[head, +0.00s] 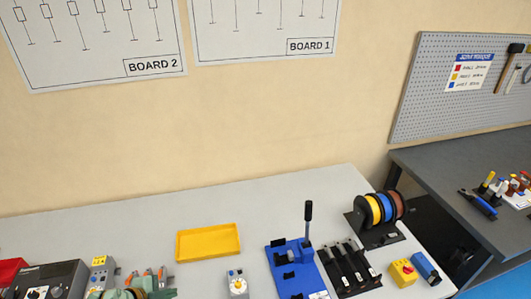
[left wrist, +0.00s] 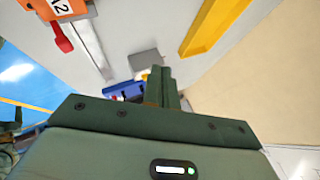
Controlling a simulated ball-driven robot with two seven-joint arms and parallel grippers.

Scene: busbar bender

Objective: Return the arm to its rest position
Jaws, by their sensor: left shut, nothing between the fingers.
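My left gripper (head: 148,293) is at the bottom edge of the head view, lower left, and only its green end shows there. In the left wrist view its two fingers (left wrist: 160,86) are together with nothing between them. The blue bender (head: 291,268) with its upright black lever stands on the grey bench, well to the right of the gripper. A blue part (left wrist: 124,91) also shows beyond the fingers in the left wrist view. My right gripper is not in view.
The yellow tray (head: 178,248) lies empty on the bench (head: 110,230), behind and right of the gripper. A dark device (head: 50,278) and a grey control box (head: 103,270) stand at left. Wire spools (head: 380,208) stand at right.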

